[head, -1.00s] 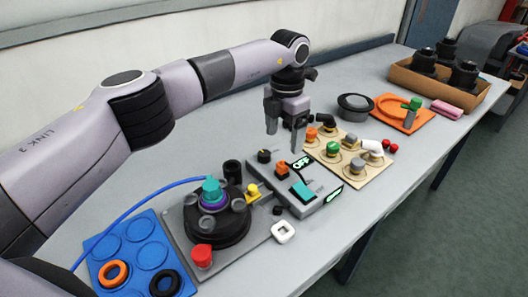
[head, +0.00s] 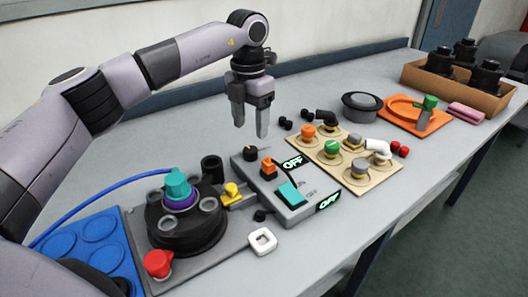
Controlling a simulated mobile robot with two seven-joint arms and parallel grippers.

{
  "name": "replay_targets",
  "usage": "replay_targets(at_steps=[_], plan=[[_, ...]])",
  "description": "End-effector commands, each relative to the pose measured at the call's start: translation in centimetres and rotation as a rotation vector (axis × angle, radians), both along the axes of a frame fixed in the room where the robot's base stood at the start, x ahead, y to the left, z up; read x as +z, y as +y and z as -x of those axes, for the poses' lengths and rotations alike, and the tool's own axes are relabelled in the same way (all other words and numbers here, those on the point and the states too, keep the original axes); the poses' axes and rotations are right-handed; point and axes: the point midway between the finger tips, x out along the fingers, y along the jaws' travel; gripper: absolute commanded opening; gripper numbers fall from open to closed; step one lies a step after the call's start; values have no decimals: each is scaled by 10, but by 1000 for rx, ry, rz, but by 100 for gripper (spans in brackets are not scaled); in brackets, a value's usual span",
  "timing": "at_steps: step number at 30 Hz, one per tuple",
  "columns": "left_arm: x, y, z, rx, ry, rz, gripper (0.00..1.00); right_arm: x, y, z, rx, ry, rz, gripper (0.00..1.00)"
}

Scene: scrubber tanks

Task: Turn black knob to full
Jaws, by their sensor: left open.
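The black knob (head: 250,153) sits on the back left corner of a grey control box (head: 295,212). The box also carries an orange switch (head: 268,168), a teal rocker switch (head: 291,194) and two displays reading OFF (head: 293,163). My left gripper (head: 250,131) is open and empty, pointing down, above and just behind the black knob. Its fingers appear apart from the knob. The knob's exact setting is too small to tell. My right gripper is not in view.
A round black unit with a teal top (head: 176,184) stands left of the box. A wooden board (head: 352,190) with coloured knobs lies right. A white square ring (head: 262,241) lies in front. A cardboard box (head: 440,86) stands at the far right.

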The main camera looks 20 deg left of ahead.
Motion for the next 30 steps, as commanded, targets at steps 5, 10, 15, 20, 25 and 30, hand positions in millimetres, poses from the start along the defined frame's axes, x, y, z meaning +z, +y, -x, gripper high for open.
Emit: replay_targets(at_steps=[5, 10, 15, 20, 25, 30], plan=[[-20, 1, 1, 2, 4, -1, 63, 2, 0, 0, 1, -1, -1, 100], [-47, 1, 1, 2, 4, -2, 63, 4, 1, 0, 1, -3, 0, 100], [-64, 1, 1, 2, 2, -1, 63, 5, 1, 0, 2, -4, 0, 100], [-70, 1, 1, 2, 0, 0, 63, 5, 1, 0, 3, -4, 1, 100], [-70, 1, 0, 1, 0, 0, 63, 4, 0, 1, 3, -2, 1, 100], [-70, 0, 0, 1, 0, 0, 10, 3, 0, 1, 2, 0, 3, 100]])
